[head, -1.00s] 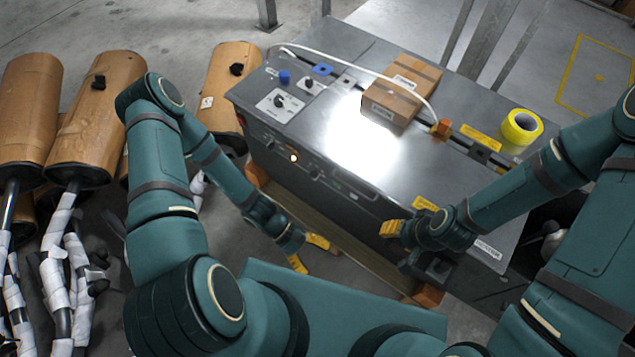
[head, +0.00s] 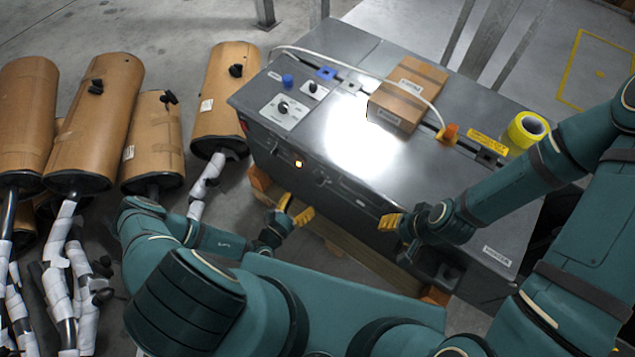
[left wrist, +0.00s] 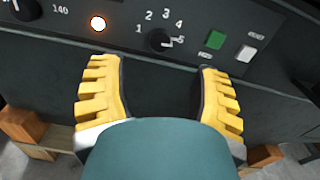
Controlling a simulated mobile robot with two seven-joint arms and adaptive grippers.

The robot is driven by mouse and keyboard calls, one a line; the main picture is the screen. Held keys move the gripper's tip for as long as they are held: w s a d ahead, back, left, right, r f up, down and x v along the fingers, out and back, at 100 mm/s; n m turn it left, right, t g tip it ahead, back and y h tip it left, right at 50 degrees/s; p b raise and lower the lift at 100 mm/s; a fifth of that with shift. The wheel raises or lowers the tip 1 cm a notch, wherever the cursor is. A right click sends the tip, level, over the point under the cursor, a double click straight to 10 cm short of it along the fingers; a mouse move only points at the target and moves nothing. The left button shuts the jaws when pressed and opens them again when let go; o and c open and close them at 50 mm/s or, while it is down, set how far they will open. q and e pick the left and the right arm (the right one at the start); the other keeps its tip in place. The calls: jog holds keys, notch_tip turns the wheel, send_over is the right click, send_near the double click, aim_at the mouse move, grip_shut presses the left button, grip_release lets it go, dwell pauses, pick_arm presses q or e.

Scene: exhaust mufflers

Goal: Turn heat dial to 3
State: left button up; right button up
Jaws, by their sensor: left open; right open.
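The heat dial (left wrist: 160,41) is a small black knob on the machine's dark front panel, with numbers 1 to 5 around it. A light mark shows on its right side near the 5, but I cannot read the setting for certain. My left gripper (head: 294,210) is open and empty in front of the machine's front face. In the left wrist view its yellow fingers (left wrist: 163,68) are spread below the dial, one to each side, not closed on it. My right gripper (head: 395,238) is open near the machine's front, further right.
An orange lamp (left wrist: 98,23) and green (left wrist: 215,40) and white (left wrist: 245,53) buttons flank the dial. Another knob (left wrist: 25,10) sits by the 140 mark. Wrapped mufflers (head: 110,110) stand left.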

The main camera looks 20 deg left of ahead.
aim_at(317, 184)
pick_arm(q)
jog(key=b+x, duration=0.1)
jog(key=x, duration=0.8)
jog(key=shift+w+d, duration=0.1)
grip_shut()
